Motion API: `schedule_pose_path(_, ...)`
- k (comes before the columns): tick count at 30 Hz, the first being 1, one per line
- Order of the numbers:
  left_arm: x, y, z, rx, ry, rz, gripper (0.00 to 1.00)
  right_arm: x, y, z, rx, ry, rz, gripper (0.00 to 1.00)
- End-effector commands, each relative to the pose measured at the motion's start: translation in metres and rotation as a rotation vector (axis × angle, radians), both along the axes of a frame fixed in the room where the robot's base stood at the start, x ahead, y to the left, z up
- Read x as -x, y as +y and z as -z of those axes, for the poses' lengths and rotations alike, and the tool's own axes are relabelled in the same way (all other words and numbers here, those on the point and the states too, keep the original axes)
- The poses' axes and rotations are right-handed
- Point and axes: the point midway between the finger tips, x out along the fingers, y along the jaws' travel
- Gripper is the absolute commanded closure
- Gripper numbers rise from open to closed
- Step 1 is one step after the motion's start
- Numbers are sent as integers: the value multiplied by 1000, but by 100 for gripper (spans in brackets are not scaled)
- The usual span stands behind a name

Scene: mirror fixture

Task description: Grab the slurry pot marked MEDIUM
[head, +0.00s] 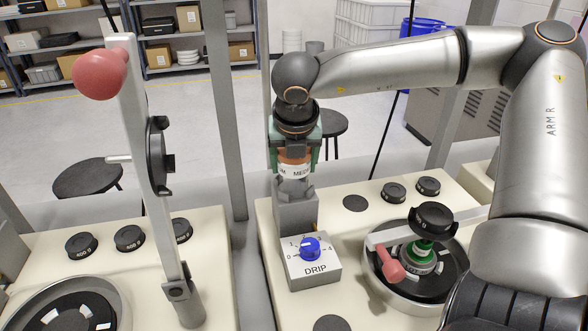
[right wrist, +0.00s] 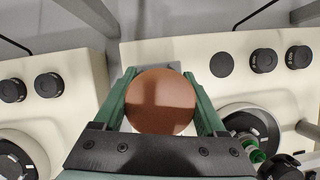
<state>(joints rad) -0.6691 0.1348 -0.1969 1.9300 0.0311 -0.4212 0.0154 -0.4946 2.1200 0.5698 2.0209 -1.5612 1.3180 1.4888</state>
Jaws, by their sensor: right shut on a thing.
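The slurry pot (head: 294,170) has an orange-brown top and a white label on which "ME" can be read; the rest of the word is hidden. My right gripper (head: 295,150) comes down from above with its green fingers on both sides of the pot, shut on it. In the right wrist view the round brown top of the pot (right wrist: 161,101) lies between the two green fingers (right wrist: 163,105). The pot is at the top of a grey holder post (head: 295,212); I cannot tell whether it still rests in it. My left gripper is not in view.
The DRIP box (head: 312,265) with a blue knob stands in front of the post. A polishing plate (head: 412,285) with a red-ended arm (head: 388,264) is at right. A tall lever with a red knob (head: 99,74) stands at left. Black weights (head: 130,238) sit on the worktops.

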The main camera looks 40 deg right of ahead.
Motion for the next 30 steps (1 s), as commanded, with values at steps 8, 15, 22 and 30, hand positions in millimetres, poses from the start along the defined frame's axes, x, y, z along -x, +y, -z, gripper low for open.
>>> schedule_pose_path(8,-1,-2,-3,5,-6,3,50,0,0,0,0,0,0,72)
schedule_pose_path(15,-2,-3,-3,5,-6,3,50,0,0,0,0,0,0,99)
schedule_pose_path(22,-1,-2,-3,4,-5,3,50,0,0,-1,1,-2,0,100)
schedule_pose_path(30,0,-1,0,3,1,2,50,-1,0,-19,3,-5,0,100)
